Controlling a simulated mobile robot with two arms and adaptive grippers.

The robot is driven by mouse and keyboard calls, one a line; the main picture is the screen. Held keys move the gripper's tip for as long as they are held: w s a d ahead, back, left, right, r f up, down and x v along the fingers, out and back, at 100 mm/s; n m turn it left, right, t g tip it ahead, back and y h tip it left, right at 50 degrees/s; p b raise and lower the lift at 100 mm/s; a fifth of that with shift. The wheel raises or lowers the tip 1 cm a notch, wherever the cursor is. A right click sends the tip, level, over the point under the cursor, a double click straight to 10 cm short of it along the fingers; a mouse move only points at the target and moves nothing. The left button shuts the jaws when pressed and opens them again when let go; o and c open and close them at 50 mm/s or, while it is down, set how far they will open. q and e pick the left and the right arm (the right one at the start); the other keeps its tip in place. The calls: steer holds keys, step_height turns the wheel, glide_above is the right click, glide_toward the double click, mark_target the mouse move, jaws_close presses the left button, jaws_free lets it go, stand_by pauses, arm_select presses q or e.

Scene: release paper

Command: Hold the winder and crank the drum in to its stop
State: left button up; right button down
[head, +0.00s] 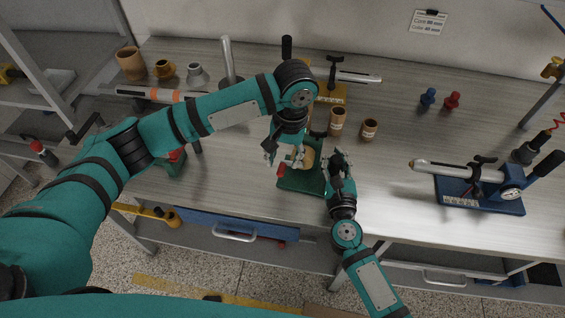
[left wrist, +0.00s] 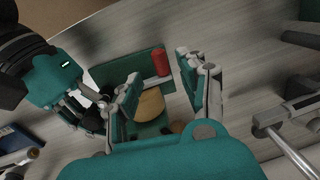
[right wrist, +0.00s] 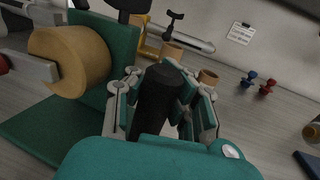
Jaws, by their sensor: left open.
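The winder has a green base (head: 292,182), an upright green plate (right wrist: 120,42) and a tan drum (right wrist: 75,60). The drum is partly hidden behind my left gripper in the head view, and shows in the left wrist view (left wrist: 150,106). A red part (left wrist: 160,62) stands at the base's edge. My left gripper (left wrist: 158,70) is open just above the winder, its fingers apart over the drum and red part. My right gripper (right wrist: 160,88) is at the winder's right side, its fingers closed around a black crank handle (right wrist: 155,105).
Two brown cups (head: 337,122) (head: 370,130) stand behind the winder. A yellow-based device (head: 330,92) is further back. A blue-based device (head: 480,190) is at right. Blue (head: 428,98) and red (head: 452,101) pegs stand behind clear bench. My two grippers are close together.

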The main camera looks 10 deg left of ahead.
arm_select(q)
step_height(320, 180, up, 8)
steer(key=shift+d, duration=0.35)
steer(key=shift+r, duration=0.1)
